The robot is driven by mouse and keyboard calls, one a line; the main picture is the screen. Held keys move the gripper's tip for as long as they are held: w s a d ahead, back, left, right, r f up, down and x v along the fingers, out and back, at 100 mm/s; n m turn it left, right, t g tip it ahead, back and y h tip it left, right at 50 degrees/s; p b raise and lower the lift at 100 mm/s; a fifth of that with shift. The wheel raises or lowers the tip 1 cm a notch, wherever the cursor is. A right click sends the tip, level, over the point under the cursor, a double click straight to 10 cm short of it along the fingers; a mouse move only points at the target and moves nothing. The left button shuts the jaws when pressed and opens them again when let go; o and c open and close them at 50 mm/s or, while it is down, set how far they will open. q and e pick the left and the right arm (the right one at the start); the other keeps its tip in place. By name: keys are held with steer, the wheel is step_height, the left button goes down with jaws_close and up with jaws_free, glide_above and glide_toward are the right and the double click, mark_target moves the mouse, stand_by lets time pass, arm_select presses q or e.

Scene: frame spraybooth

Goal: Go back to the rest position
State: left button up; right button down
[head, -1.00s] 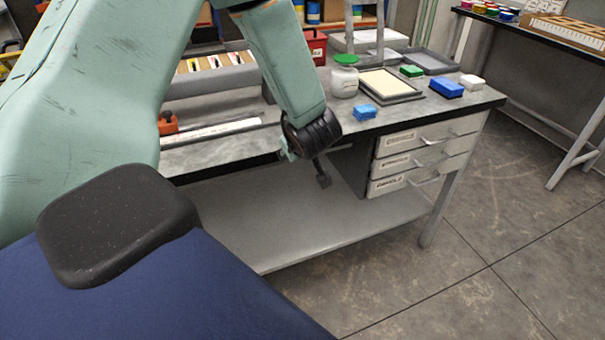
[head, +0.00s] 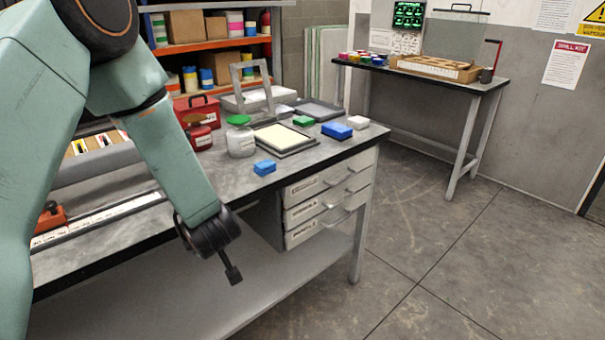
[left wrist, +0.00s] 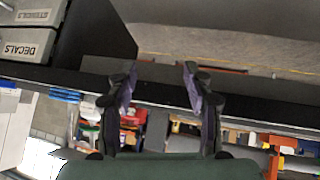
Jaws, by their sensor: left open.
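My left arm comes in from the left in the head view. My right gripper is not in view.
Drawers (head: 325,207) are below. A second table (head: 420,78) stands at the back right. The floor (head: 470,250) at right is clear.

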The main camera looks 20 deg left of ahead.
arm_select(q)
steer(key=s+d+f+m+h, duration=0.3)
steer(key=s+d+f+m, duration=0.2)
steer(key=d, duration=0.2)
steer(key=s+d+f+m+g+h, duration=0.1)
steer(key=s+d+f+m+g, duration=0.1)
steer(key=s, duration=0.6)
steer(key=s+d+f+m+g+h, duration=0.1)
steer(key=s+d+f, duration=0.3)
steer(key=s, duration=0.5)
steer(key=s+d+f+m+g+h, duration=0.1)
steer(key=s+d+f+m+g, duration=0.2)
steer(key=s+f, duration=0.3)
steer(key=shift+s+d+f+m, duration=0.2)
steer(key=shift+s+m, duration=0.1)
steer(key=shift+s, duration=0.9)
